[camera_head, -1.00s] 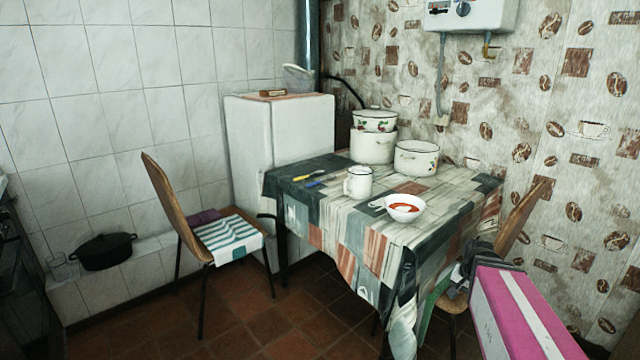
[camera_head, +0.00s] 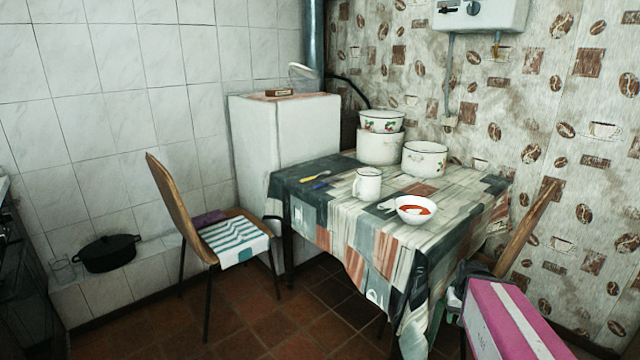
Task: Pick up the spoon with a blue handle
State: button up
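A small utensil with a blue handle (camera_head: 320,186) lies on the table (camera_head: 335,212) near its left back part. It is too small to tell its full shape. A utensil with a yellow handle (camera_head: 315,178) lies just behind it. My gripper (camera_head: 466,272) is dark and shows at the table's right front side, at the end of my pink and white arm. It is far to the right of the blue handle and apart from it. Its fingers are too small and partly hidden, so I cannot tell whether it is open.
A white mug (camera_head: 367,184) stands right of the utensils. A bowl of red soup (camera_head: 415,210) is nearer the front right. Enamel pots (camera_head: 424,160) stand at the back. Chairs stand left (camera_head: 175,195) and right (camera_head: 528,225) of the table. Floor (camera_head: 270,325) is clear between the left chair and table.

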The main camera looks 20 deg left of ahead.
aim_at(337, 178)
jog(key=j+u, duration=0.4)
jog(key=i+j+u, duration=0.15)
jog(key=u, duration=0.3)
jog(key=i+j+u, duration=0.1)
jog(key=j+u, duration=0.15)
jog(key=u, duration=0.15)
jog(key=i+j+u, duration=0.15)
jog(key=u, duration=0.3)
jog(key=i+j, duration=0.1)
jog(key=i+j+z, duration=0.1)
jog(key=z, duration=0.3)
jog(key=i+j+z, duration=0.1)
jog(key=z, duration=0.3)
jog(key=i+j+z, duration=0.15)
jog(key=z, duration=0.3)
jog(key=i+j+z, duration=0.15)
jog(key=j+z, duration=0.65)
jog(key=i+j, duration=0.1)
jog(key=i+l, duration=0.15)
